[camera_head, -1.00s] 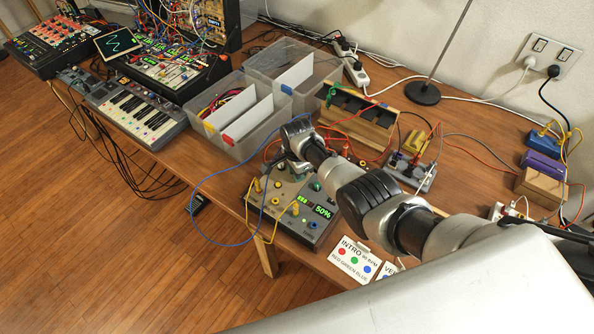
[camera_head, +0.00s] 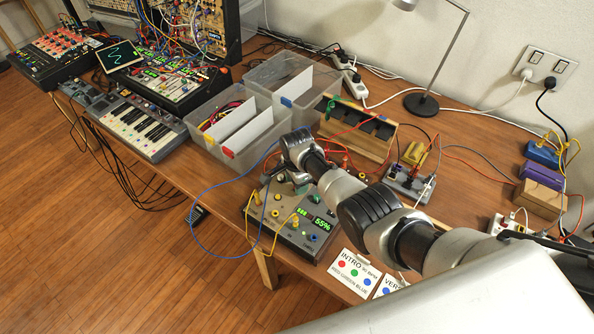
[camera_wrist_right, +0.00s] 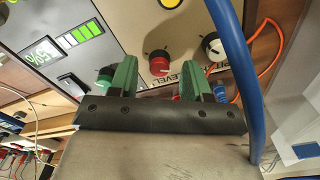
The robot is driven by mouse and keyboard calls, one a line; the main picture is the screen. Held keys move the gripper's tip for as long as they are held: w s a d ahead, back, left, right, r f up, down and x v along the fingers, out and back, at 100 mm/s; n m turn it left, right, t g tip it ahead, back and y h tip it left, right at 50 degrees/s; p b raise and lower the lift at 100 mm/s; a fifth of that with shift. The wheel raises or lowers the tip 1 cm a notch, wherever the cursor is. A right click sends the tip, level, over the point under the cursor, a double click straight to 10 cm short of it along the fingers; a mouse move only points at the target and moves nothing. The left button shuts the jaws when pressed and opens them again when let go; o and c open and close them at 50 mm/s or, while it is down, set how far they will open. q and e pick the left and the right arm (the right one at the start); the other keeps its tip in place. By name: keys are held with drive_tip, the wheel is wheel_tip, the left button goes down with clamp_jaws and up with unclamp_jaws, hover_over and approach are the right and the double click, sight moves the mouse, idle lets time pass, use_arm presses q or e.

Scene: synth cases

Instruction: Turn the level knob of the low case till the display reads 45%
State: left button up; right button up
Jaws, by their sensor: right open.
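My right gripper (camera_wrist_right: 159,72) is open, with one green finger on each side of the red knob. I cannot tell whether the fingers touch it. In the head view my right arm hides this knob. My left gripper is not in view.
A green knob (camera_wrist_right: 105,76) and a white knob (camera_wrist_right: 213,46) flank the level knob. A thick blue cable (camera_wrist_right: 236,70) passes close to my right gripper. Plastic bins (camera_head: 215,126) and a wooden box (camera_head: 357,128) stand behind the case; printed cards (camera_head: 354,275) lie beside it.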

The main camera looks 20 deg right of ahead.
wheel_tip(320, 180, up, 10)
drive_tip(key=p, duration=0.1)
drive_tip(key=shift+p, duration=0.3)
drive_tip(key=shift+f, duration=0.1)
